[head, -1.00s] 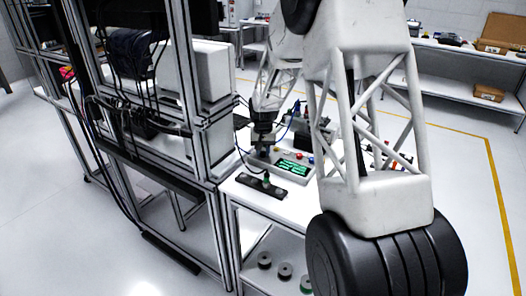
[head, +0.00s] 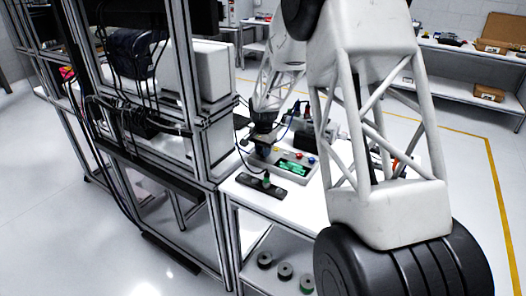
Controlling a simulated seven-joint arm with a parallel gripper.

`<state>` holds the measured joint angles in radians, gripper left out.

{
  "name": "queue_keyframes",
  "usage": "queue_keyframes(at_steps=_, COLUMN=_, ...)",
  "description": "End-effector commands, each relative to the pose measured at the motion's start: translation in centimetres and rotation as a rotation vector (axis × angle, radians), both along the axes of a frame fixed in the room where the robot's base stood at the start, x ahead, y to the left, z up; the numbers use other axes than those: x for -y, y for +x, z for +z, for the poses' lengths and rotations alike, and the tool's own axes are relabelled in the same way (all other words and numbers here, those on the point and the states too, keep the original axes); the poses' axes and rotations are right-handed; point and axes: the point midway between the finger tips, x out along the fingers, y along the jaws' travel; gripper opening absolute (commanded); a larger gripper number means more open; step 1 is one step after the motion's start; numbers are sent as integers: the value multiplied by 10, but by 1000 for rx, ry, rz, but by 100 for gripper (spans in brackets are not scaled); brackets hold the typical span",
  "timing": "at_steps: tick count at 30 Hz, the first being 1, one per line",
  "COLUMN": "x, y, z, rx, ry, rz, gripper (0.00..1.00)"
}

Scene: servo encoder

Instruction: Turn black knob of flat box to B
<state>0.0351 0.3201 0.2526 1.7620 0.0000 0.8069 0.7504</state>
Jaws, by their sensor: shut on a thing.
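The flat box (head: 299,178) is a low grey case on the white table, with a green lit display and small yellow, blue and red parts along its back. My gripper (head: 262,150) points down at the left end of this box. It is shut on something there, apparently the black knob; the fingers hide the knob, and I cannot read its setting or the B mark.
A metal rack (head: 212,150) rises close on the left. My arm covers the table's right side.

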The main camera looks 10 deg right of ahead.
Motion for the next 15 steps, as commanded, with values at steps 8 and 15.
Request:
queue_keyframes(at_steps=8, x=0, y=0, z=1, rx=1, ry=0, rz=-151, gripper=2)
queue_keyframes(at_steps=15, x=0, y=0, z=2, rx=1, ry=0, rz=-196, gripper=2)
